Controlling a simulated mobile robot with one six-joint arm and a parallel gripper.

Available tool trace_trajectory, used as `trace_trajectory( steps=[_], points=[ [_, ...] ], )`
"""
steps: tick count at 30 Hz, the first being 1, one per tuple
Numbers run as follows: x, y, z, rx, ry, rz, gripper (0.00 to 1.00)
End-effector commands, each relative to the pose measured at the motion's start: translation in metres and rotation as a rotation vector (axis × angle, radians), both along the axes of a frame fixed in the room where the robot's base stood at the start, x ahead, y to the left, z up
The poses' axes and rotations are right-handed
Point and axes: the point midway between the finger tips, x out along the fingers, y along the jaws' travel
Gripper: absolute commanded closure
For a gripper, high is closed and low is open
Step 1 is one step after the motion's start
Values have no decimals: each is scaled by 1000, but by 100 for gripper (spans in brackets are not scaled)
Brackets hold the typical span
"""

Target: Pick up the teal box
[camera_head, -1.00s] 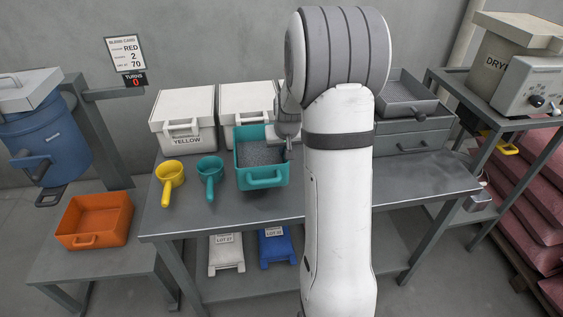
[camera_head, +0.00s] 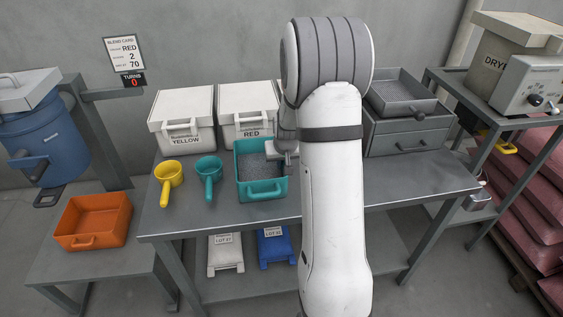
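The teal box (camera_head: 261,190) is an open bin with a front handle, holding grey granules. It stands on the grey metal table, in front of the white RED container. My gripper (camera_head: 284,160) is at the box's right side, near its upper rim. My arm hides part of it, and I cannot tell whether its fingers are open or shut, or whether they touch the rim. A teal scoop (camera_head: 209,176) with a handle lies to the left of the box and is a separate thing.
A yellow scoop (camera_head: 168,182) lies farther left. White containers marked YELLOW (camera_head: 184,141) and RED (camera_head: 249,131) stand behind. A grey sieve tray (camera_head: 402,98) sits on a drawer unit (camera_head: 412,142) at right. An orange bin (camera_head: 94,222) stands on the lower left bench.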

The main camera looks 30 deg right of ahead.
Motion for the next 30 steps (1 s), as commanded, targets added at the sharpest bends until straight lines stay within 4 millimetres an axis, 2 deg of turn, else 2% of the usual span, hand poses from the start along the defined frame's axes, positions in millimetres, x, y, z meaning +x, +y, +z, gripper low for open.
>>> trace_trajectory(
  steps=[1,5,11,16,20,30],
  points=[
    [0,0,0,0,0,0,85],
    [0,0,0,0,0,1,75],
    [0,1,0,0,0,1,75],
    [-1,1,8,-1,-1,1,75],
    [-9,3,28,-1,-3,1,75],
    [-34,11,91,0,-3,1,75]
  ],
)
